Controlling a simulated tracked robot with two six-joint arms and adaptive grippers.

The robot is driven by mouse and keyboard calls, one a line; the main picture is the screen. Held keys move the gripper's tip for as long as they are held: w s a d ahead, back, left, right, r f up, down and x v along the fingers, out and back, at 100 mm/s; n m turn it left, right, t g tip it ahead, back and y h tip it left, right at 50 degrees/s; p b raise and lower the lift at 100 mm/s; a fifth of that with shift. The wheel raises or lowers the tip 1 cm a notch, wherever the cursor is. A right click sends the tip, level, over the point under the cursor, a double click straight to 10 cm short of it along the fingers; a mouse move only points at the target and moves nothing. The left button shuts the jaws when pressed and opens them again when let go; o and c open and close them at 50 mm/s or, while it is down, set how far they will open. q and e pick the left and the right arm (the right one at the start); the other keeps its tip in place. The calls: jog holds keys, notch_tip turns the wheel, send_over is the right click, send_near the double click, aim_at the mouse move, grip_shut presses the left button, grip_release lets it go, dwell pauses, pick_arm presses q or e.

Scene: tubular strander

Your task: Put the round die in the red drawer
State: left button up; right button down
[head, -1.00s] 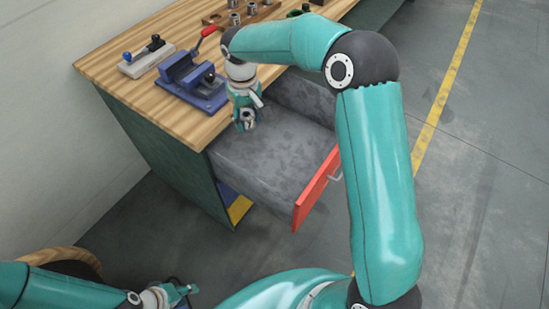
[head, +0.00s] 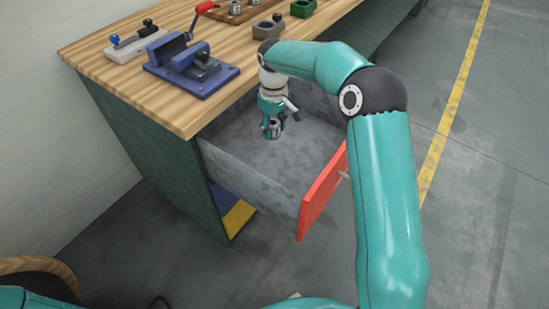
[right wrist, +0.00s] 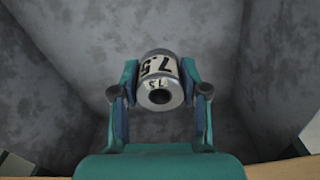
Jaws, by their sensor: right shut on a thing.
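The round die (right wrist: 160,80) is a small silver cylinder with a white band marked 7.5 and a dark hole in its end. My right gripper (right wrist: 159,92) is shut on it, one finger on each side. In the head view, the right gripper (head: 273,126) points down inside the open red drawer (head: 322,192), near its left rear part; the die is hard to make out there. The drawer has grey walls and a red front with a handle. I cannot tell whether the die touches the drawer floor. My left gripper is out of view.
The wooden bench top (head: 120,85) lies above the drawer. The drawer's interior looks otherwise empty.

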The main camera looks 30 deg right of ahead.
aim_at(274, 165)
notch_tip(274, 165, down, 13)
jog(key=shift+w+f+b, duration=0.1)
jog(key=shift+f+b, duration=0.1)
jog(key=shift+b, duration=0.2)
jog(key=shift+f, duration=0.15)
jog(key=c, duration=0.6)
grip_release()
notch_tip(274, 165, up, 12)
jog(key=shift+r+p, duration=0.1)
jog(key=shift+p, duration=0.3)
jog(key=shift+r, duration=0.1)
